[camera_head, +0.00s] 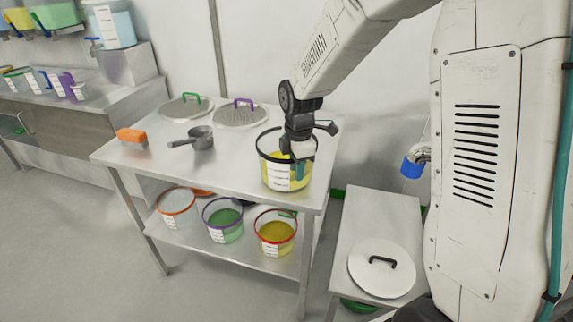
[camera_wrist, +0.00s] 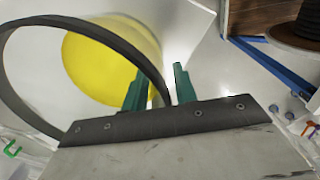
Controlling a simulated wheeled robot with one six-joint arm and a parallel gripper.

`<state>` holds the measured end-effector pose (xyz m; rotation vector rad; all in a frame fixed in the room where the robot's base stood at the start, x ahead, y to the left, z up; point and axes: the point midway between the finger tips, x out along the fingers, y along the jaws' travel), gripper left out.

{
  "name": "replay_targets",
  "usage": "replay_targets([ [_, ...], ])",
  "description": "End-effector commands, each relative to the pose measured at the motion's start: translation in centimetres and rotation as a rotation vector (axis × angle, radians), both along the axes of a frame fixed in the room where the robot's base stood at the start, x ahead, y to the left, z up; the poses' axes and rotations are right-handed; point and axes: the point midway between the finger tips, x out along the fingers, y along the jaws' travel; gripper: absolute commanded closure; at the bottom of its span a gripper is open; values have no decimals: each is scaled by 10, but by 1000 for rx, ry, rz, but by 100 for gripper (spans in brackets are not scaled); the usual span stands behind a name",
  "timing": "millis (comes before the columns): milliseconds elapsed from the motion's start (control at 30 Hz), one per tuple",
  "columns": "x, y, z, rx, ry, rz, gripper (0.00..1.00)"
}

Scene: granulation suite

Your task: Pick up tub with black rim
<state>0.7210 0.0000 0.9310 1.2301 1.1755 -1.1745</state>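The tub with the black rim (camera_head: 277,181) stands at the right end of the steel table, with yellow contents and a white label. My gripper (camera_head: 300,168) points down at the tub's right side. In the wrist view the black rim (camera_wrist: 62,19) curves around the yellow contents (camera_wrist: 100,62) and passes between the two green fingers of my gripper (camera_wrist: 158,85). The fingers are apart, one on each side of the rim, with a gap showing beside it. The lower fingertips are partly hidden in the head view.
Two lids (camera_head: 240,114) with purple and green handles lie at the table's back. A scoop (camera_head: 201,138) and an orange-handled brush (camera_head: 131,136) lie to the left. Several tubs (camera_head: 223,220) stand on the lower shelf. A white lid (camera_head: 382,268) lies on the low bench (camera_head: 377,212) at right.

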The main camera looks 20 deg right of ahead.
Motion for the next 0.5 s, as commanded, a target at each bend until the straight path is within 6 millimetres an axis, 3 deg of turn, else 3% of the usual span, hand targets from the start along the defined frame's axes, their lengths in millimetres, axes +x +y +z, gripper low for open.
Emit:
replay_targets([
  [133,0,0,-15,0,1,0,72],
  [367,1,0,-17,0,-1,-1,72],
  [400,1,0,-17,0,-1,-1,75],
  [500,0,0,-17,0,-1,-1,100],
])
